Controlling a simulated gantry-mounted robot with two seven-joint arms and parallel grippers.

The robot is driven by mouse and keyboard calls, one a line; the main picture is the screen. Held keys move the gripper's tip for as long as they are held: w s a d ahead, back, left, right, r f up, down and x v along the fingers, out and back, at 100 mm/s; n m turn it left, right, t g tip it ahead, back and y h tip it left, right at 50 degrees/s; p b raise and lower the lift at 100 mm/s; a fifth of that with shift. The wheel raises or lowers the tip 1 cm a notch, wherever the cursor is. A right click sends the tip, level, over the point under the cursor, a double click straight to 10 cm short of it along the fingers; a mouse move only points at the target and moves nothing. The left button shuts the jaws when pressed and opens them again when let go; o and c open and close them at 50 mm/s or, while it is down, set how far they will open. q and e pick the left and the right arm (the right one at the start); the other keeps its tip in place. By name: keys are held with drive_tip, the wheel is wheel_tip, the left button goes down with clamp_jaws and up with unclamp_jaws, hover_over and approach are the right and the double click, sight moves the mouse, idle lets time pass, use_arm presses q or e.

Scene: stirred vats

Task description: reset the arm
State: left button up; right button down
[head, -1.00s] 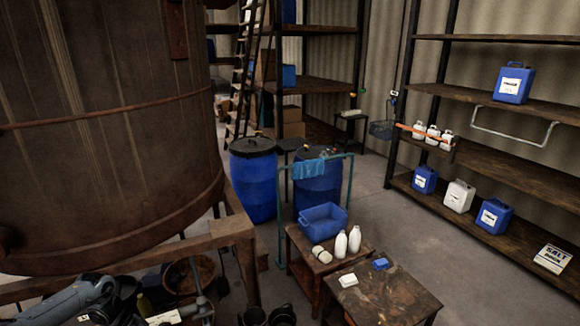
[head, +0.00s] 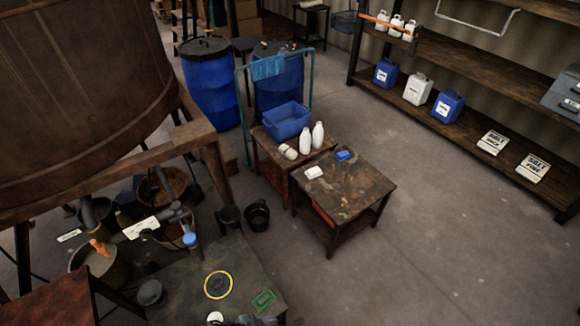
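Neither of my grippers shows in the head view, and no arm of mine can be made out clearly. Whether the grippers are open or shut is hidden from this view. The task names no other object.
A large wooden vat (head: 80,100) on a timber frame fills the left. A bench (head: 185,285) with a yellow-rimmed disc (head: 218,285) is at the bottom. Two low tables, the nearer one (head: 365,205) bare at front, stand mid-view. Shelves (head: 500,160) line the right. Floor (head: 450,250) is clear front right.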

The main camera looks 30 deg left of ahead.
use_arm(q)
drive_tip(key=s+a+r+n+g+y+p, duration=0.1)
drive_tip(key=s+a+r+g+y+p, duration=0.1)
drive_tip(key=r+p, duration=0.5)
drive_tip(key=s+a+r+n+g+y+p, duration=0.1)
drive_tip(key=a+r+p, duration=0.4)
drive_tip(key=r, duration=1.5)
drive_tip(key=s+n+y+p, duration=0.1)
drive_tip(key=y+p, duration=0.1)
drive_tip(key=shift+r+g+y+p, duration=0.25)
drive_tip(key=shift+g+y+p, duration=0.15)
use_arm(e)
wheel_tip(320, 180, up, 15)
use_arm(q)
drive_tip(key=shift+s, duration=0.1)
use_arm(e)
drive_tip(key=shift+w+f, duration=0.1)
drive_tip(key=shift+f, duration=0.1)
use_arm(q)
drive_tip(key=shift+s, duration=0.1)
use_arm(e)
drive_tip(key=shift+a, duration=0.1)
